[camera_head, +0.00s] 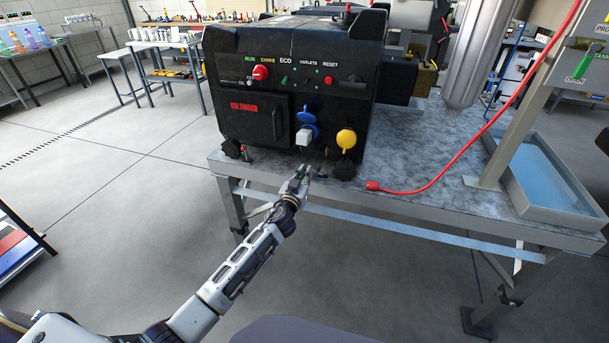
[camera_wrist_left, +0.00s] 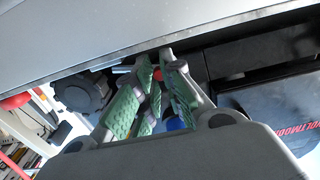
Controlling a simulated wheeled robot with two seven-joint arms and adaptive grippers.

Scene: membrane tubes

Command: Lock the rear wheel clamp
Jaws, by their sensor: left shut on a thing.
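The black generator (camera_head: 290,85) stands on the grey bench (camera_head: 400,165). A black wheel or foot (camera_head: 343,171) is under its right front corner; it also shows in the left wrist view (camera_wrist_left: 80,92). My left gripper (camera_head: 303,174) is at the bench's front edge, just left of this wheel. Its green-padded fingers (camera_wrist_left: 166,58) are closed around a small clamp lever, whose red tip (camera_wrist_left: 157,74) shows between them. The fingers hide most of the clamp, so its lock position cannot be told. Another small clamp with a red tip (camera_head: 245,153) sits by the left front foot.
Blue (camera_head: 308,117) and yellow (camera_head: 346,139) outlet caps stick out above my gripper. A red cable (camera_head: 440,180) lies on the bench to the right, near a blue-bottomed tray (camera_head: 520,205).

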